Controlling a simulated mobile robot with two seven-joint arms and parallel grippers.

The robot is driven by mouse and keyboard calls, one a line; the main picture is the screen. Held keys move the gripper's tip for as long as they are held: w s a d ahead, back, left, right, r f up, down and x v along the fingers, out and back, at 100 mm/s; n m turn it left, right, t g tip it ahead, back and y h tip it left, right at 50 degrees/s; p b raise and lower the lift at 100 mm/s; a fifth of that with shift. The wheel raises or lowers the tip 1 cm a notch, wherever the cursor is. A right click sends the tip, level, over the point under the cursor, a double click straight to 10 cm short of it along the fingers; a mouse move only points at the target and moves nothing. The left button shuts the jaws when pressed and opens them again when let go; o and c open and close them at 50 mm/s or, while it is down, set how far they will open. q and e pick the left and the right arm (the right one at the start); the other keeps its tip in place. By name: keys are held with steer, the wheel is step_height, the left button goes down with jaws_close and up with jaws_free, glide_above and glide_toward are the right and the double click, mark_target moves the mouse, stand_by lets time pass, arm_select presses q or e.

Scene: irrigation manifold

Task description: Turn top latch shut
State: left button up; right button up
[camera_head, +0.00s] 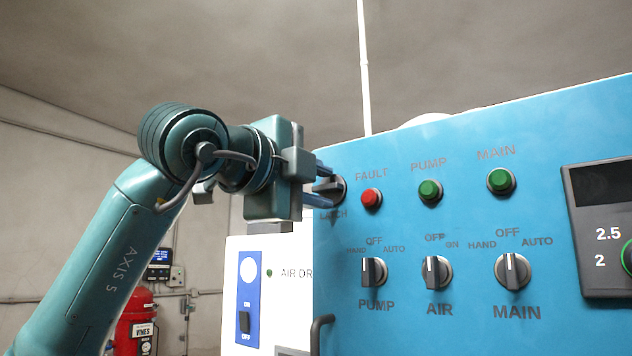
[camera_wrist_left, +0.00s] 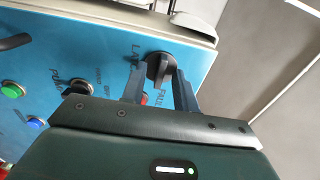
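The top latch is a dark round knob (camera_head: 329,185) with a raised grip bar, at the upper left corner of the blue panel (camera_head: 460,220), above the word LATCH. It also shows in the left wrist view (camera_wrist_left: 160,68). My left gripper (camera_head: 323,184) is at the latch, its two blue-grey fingers spread apart. In the left wrist view the fingertips (camera_wrist_left: 159,75) stand either side of the knob with gaps beside its grip bar. Part of the knob is hidden by the fingers in the head view. My right gripper is not in view.
Red FAULT (camera_head: 371,198) and green PUMP (camera_head: 430,191) buttons sit right of the latch. The PUMP selector (camera_head: 373,271) and others are below. A black handle (camera_head: 321,333) sticks out at the panel's lower left. A white air dryer cabinet (camera_head: 275,290) stands behind.

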arm_select(q)
jaws_close()
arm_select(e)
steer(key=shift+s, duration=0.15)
